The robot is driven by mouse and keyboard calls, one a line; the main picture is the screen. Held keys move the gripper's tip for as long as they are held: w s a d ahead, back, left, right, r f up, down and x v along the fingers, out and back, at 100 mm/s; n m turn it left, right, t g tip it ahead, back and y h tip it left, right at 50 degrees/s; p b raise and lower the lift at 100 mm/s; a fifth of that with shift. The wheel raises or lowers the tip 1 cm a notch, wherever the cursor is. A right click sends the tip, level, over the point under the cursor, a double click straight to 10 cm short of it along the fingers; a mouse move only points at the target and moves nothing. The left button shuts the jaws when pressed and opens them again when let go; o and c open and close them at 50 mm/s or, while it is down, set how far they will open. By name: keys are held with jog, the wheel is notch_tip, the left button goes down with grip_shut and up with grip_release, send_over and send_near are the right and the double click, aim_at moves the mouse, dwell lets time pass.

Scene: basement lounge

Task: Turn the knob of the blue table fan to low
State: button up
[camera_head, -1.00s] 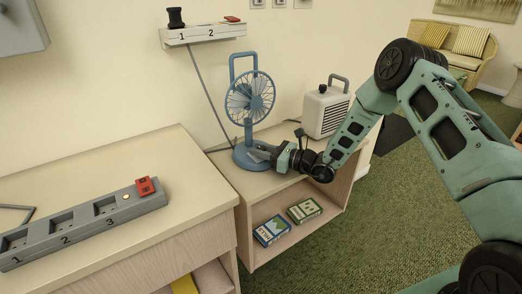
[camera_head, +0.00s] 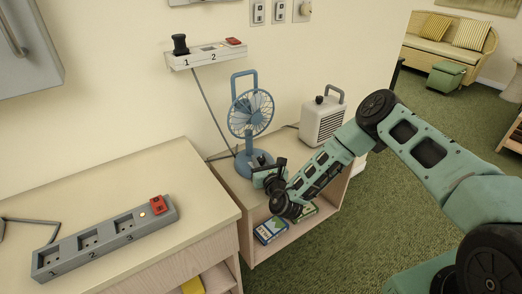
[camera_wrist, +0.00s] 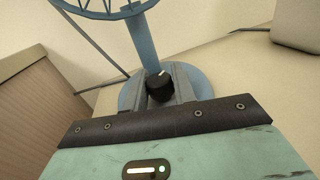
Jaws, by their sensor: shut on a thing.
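The blue table fan (camera_head: 252,140) stands upright on the low shelf unit, with a round base, a stem, a caged head and a top handle. Its dark knob (camera_wrist: 159,89) sits at the base in the wrist view, with a small white mark on its top side, pointing up and slightly right. My gripper (camera_wrist: 160,86) has its two grey fingers on either side of the knob and is shut on it. In the head view my gripper (camera_head: 259,166) is at the front of the fan's base and hides the knob.
A cream heater (camera_head: 321,121) stands right of the fan. A wall power strip (camera_head: 208,54) with a black plug is above. A grey power strip (camera_head: 105,239) lies on the left cabinet. Two boxes (camera_head: 271,230) lie on the shelf below. Green carpet is clear at right.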

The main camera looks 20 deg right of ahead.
jog(key=shift+r+m+h+p, duration=0.1)
jog(key=shift+m+h+p, duration=1.1)
jog(key=shift+h+p, duration=0.65)
jog(key=shift+h, duration=0.35)
jog(key=o, duration=0.9)
jog(key=shift+o, duration=0.2)
